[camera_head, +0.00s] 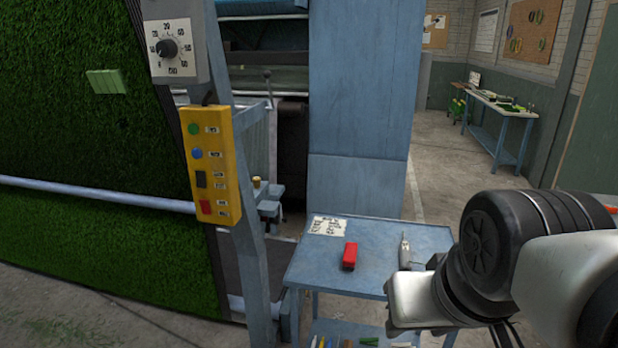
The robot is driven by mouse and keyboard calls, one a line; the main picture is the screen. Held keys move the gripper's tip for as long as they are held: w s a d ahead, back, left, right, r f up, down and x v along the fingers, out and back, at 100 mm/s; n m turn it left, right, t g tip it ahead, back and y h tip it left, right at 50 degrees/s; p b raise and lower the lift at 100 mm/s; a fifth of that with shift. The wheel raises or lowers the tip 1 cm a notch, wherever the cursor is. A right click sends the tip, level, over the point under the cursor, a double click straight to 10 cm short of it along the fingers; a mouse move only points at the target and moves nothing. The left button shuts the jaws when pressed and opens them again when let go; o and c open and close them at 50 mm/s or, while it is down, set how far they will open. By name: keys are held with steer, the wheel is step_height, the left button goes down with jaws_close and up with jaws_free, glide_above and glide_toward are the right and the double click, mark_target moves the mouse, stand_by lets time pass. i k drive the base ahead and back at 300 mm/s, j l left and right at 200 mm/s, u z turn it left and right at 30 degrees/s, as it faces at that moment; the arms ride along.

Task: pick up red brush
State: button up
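The red brush (349,255) shows as a small red block. It lies on the top of a blue table (377,234), left of the middle of the tabletop. Nothing covers it in the head view. My arm, with white and black links, reaches in from the right and overlaps the table's right side. My gripper's fingers do not show, so I cannot see whether they are open or shut. The red brush lies apart from the visible part of my arm, to its left.
A printed sheet (328,226) and a slim grey tool (404,252) lie near the brush. Several small items are on the lower shelf. A blue post with a yellow button panel (211,165) stands left of the table. Open floor (440,165) lies behind right.

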mark_target(350, 256)
steer(key=i+j+z, duration=0.45)
steer(key=i+j, duration=0.5)
steer(key=i, duration=0.35)
